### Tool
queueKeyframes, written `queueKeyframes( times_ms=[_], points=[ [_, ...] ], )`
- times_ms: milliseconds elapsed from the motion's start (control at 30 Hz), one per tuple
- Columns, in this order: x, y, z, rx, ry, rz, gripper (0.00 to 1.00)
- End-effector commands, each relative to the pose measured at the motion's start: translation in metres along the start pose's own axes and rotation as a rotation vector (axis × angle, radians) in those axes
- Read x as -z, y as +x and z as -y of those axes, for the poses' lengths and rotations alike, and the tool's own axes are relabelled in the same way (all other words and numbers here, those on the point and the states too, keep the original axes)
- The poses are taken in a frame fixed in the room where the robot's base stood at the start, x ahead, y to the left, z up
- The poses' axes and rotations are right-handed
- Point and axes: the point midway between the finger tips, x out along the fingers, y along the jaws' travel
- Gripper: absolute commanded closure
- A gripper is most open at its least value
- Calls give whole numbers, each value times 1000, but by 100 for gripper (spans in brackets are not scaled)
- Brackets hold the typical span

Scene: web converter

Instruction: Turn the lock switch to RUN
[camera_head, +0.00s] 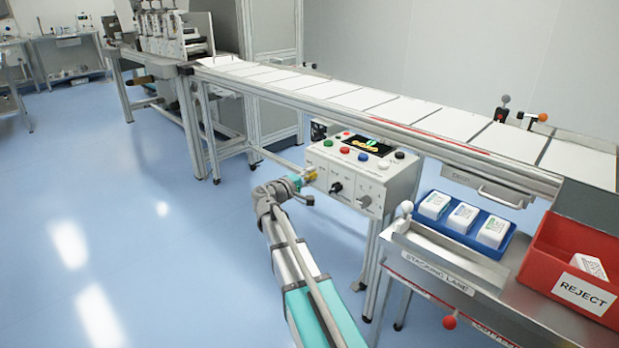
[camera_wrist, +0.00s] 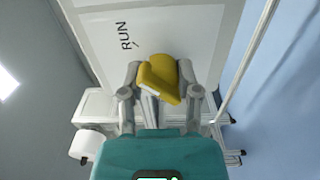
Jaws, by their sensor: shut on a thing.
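The lock switch is a yellow knob (camera_wrist: 160,78) on the pale front panel of the control box. My gripper (camera_wrist: 160,88) is shut on this knob, with one finger on each side of it. The word RUN (camera_wrist: 125,36) is printed on the panel, above and to the left of the knob in the wrist view. In the head view my gripper (camera_head: 302,180) is at the left end of the front of the control box (camera_head: 350,178). The knob's pointing direction is hard to tell because the fingers cover part of it.
The box top has several coloured buttons and a small lit display (camera_head: 366,145). A black switch (camera_head: 336,187) sits right of my gripper. A conveyor (camera_head: 400,108) runs behind. A blue tray (camera_head: 431,222) and red REJECT bin (camera_head: 534,277) stand right. Floor at left is clear.

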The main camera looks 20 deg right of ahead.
Motion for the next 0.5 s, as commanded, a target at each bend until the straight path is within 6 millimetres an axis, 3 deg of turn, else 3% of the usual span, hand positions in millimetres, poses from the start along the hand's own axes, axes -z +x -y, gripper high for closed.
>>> queueKeyframes(
  times_ms=[367,400,500],
  points=[
    [-5,0,0,1,10,9,100],
    [-5,0,0,2,10,10,53],
    [-5,0,0,2,9,10,35]
  ],
)
